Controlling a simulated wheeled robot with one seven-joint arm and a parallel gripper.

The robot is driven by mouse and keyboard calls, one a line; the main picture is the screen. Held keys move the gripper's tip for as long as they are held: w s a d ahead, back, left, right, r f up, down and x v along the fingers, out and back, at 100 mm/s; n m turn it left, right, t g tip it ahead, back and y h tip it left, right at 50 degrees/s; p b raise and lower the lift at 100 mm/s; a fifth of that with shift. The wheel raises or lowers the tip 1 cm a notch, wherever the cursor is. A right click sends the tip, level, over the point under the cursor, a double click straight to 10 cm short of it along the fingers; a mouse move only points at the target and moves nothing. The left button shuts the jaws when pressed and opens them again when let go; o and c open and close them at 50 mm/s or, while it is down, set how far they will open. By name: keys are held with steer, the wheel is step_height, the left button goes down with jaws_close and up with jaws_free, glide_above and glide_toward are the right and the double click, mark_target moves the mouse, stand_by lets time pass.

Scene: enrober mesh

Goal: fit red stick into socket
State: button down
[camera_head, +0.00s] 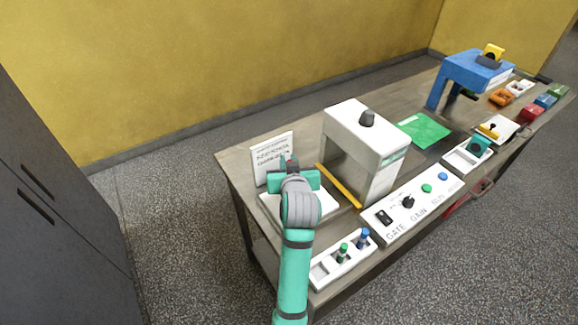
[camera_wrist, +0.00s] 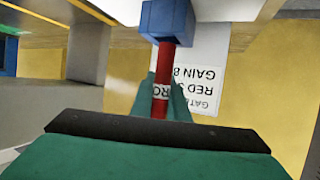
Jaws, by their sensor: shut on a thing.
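The red stick (camera_wrist: 163,72) is between the teal fingers of my gripper (camera_wrist: 163,97) in the wrist view, with a pale lettered label on it. My gripper is shut on it. The stick's far end meets a blue block (camera_wrist: 168,22) in front of a white surface; I cannot tell if this block is the socket or part of the stick, or whether the stick is inside it. In the head view, my gripper (camera_head: 291,165) is over a white plate (camera_head: 326,207) on the bench, and my arm hides most of what lies beneath.
A white sign (camera_head: 272,155) stands behind my gripper. A white arch-shaped machine (camera_head: 358,145) with a yellow bar (camera_head: 338,186) is close on the right. A rack (camera_head: 322,272) with green and blue sticks lies at the front edge, beside a control panel (camera_head: 397,222).

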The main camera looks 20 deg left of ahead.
steer(key=shift+w+a+f, duration=0.1)
steer(key=shift+w+f, duration=0.05)
steer(key=shift+f, duration=0.8)
steer(key=shift+w+f, duration=0.1)
steer(key=shift+f, duration=0.85)
steer(key=c, duration=1.7)
jaws_free()
steer(key=shift+f, duration=0.1)
steer(key=v, duration=1.2)
steer(key=shift+r, duration=0.25)
